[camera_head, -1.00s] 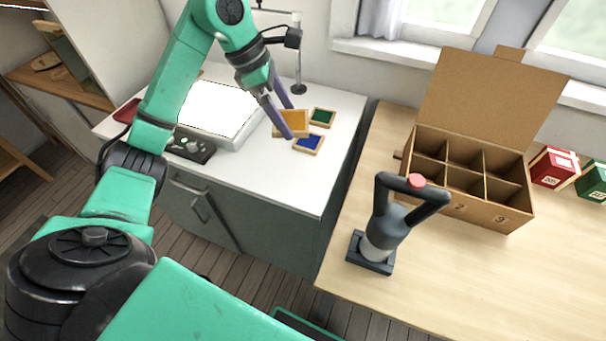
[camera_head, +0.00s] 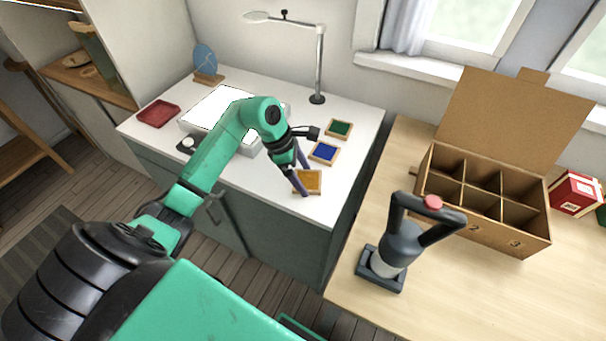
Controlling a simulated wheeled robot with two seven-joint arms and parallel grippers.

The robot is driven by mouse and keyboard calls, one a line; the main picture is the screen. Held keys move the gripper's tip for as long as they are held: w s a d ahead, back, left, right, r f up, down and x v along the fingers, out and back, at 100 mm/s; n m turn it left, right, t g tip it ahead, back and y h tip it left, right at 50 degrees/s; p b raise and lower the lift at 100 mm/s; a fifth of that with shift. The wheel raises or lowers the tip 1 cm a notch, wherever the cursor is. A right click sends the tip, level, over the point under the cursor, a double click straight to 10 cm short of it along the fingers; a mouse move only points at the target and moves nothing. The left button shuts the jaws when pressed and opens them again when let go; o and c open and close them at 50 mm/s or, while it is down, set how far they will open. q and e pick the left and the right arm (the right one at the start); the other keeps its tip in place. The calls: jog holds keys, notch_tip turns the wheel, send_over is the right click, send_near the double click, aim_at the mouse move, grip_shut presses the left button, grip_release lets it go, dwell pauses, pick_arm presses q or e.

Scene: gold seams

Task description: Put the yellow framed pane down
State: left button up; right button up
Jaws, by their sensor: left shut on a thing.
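The yellow framed pane (camera_head: 309,181) is a small amber square in a light wooden frame. It is at the front right of the white counter (camera_head: 350,170), near its front edge. My left gripper (camera_head: 301,184) is shut on the frame's left side, its two purple-grey fingers reaching down to it. The pane looks level and at or just above the counter top; I cannot tell whether it touches. My right gripper is not in view.
A blue framed pane (camera_head: 324,152) and a green framed pane (camera_head: 339,129) lie behind the yellow one. A white light panel (camera_head: 219,104), a red tray (camera_head: 158,114) and a lamp (camera_head: 318,70) stand on the counter. A wooden table (camera_head: 440,270) with a divided box (camera_head: 482,212) is right.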

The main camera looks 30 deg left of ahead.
pick_arm(q)
jog(key=o, duration=1.2)
jog(key=shift+o, duration=0.2)
jog(key=shift+r, duration=0.1)
jog(key=b+v, duration=0.1)
jog(key=v, duration=1.1)
jog(key=shift+d, duration=0.1)
